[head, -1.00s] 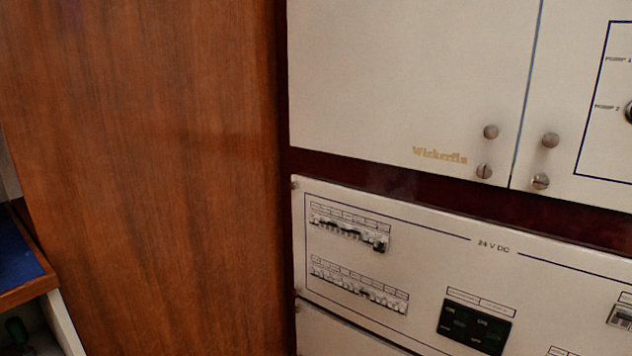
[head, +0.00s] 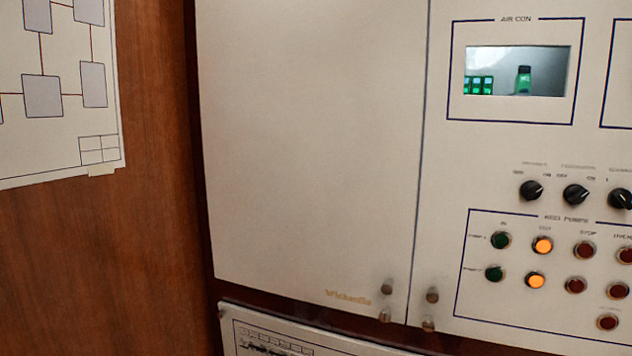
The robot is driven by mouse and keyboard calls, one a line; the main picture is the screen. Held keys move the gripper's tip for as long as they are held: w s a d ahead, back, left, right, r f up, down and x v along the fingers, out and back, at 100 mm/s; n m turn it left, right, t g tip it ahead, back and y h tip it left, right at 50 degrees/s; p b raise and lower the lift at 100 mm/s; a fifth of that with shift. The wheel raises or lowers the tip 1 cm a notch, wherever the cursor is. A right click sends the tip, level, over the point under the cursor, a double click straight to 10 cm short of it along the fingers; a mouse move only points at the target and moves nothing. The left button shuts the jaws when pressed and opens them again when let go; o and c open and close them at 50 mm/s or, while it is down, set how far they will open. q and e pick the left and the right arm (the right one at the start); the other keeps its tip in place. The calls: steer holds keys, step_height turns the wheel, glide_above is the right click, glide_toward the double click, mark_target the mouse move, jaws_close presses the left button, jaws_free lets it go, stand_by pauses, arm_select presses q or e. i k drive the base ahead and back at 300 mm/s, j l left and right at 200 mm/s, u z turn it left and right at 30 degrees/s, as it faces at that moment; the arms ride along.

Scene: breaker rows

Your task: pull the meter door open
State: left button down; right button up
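A blank white door (head: 310,140) with a gold maker's name (head: 348,298) is at the middle left and looks closed, flush with its neighbour. It has a round knob (head: 386,289) and a slotted fastener (head: 384,315) at its lower right corner. To its right is a white panel (head: 440,170) with an AIR CON window (head: 518,70) and its own knob (head: 432,295) at the lower left. No label shows which one is the meter door. Neither of my grippers is in view.
The right panel carries black rotary knobs (head: 575,195) and several green, orange and red buttons (head: 543,245). A breaker panel (head: 235,335) shows at the bottom. A wooden wall (head: 150,240) with a pinned diagram (head: 60,140) stands at the left.

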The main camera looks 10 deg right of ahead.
mark_target(479, 151)
steer(key=z, duration=1.65)
